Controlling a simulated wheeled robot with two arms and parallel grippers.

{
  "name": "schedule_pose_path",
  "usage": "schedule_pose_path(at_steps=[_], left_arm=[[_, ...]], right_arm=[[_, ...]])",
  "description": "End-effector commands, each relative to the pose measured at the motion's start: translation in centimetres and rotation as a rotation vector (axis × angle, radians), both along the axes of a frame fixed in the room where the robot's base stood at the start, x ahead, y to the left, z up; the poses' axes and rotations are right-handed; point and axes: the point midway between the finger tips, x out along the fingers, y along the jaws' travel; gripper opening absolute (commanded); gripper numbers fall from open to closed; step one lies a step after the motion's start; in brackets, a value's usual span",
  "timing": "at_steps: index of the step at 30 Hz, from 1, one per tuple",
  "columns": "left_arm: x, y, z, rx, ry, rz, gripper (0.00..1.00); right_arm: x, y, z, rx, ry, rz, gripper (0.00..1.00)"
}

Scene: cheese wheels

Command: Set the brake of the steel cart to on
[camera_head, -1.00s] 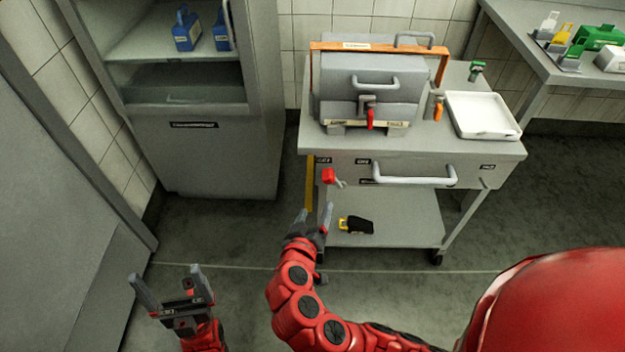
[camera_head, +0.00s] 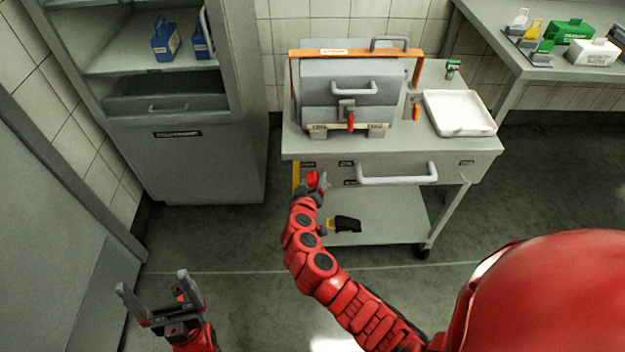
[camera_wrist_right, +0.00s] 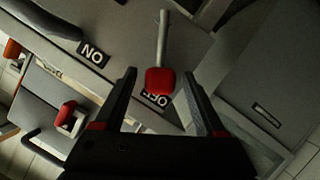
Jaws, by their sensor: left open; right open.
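The steel cart (camera_head: 300,141) stands ahead. Its brake lever has a red knob (camera_head: 313,179) at the front left, below the top. In the right wrist view the knob (camera_wrist_right: 160,82) sits at the end of a grey rod. It partly covers the OFF label (camera_wrist_right: 153,100); the ON label (camera_wrist_right: 92,54) is to the left. My right gripper (camera_head: 314,184) is at the lever. Its open fingers are on either side of the knob with gaps, not shut on it. My left gripper (camera_head: 153,281) is open and empty at the lower left, away from the cart.
The cart carries a grey box with a red latch (camera_head: 351,122) and a white tray (camera_head: 460,113). A white handle (camera_head: 398,174) runs along its front. A black and yellow object (camera_head: 346,224) lies on the lower shelf. A cabinet (camera_head: 205,165) stands left; a side table (camera_head: 520,66) is right.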

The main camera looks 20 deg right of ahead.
Motion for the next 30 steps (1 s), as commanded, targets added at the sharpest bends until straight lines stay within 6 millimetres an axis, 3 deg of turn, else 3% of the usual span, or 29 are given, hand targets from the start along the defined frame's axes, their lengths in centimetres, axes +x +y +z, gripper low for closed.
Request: schedule_pose_path(at_steps=[9, 21, 30], left_arm=[[0.00, 0.00, 0.02, 0.000, 0.000, 0.000, 1.00], [0.00, 0.00, 0.02, 0.000, 0.000, 0.000, 1.00], [-0.01, 0.00, 0.02, 0.000, 0.000, 0.000, 1.00]], right_arm=[[0.21, -0.11, -0.10, 0.000, 0.000, 0.001, 0.72], [0.20, -0.09, -0.10, 0.000, 0.000, 0.001, 0.02], [0.20, -0.09, -0.10, 0.000, 0.000, 0.001, 0.00]])
